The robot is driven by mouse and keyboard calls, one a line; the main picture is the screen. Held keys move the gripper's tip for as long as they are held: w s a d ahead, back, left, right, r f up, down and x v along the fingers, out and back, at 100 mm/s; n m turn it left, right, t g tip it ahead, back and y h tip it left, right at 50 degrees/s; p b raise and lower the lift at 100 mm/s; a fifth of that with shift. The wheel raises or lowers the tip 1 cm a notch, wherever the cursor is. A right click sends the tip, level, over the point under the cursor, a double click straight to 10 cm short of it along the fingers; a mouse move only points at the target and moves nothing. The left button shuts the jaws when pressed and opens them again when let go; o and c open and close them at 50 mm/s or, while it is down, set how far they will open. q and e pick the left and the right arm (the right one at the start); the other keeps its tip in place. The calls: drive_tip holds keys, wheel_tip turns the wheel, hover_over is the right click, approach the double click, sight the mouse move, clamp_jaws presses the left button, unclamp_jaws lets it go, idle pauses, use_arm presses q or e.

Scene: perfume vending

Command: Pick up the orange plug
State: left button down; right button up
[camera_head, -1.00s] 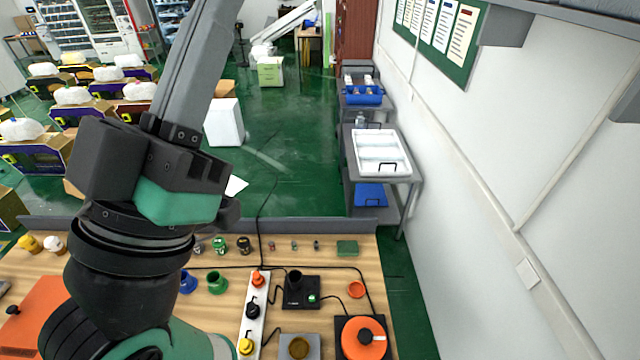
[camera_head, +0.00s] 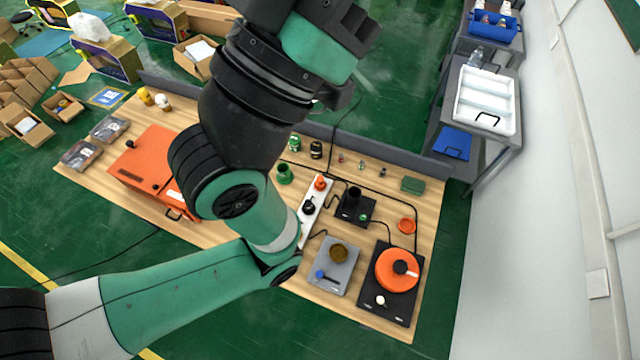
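The orange plug (camera_head: 320,183) stands at the far end of a white power strip (camera_head: 313,206) on the wooden table. A black plug (camera_head: 309,205) sits nearer on the same strip. My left arm comes in from the left, bends over the table and rises toward the top edge. Its gripper fingers are out of the frame, so I cannot see whether they are open. My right gripper is not in view.
An orange box (camera_head: 150,158) stands on the left of the table (camera_head: 222,240). Right of the strip are a small black device (camera_head: 352,212), a grey scale-like plate (camera_head: 345,278), an orange round pot (camera_head: 394,276) on a black base, and a green block (camera_head: 412,185). Cables cross the table.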

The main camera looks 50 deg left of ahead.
use_arm(q)
drive_tip(key=c, duration=1.6)
unclamp_jaws()
drive_tip(key=shift+c, duration=1.1)
unclamp_jaws()
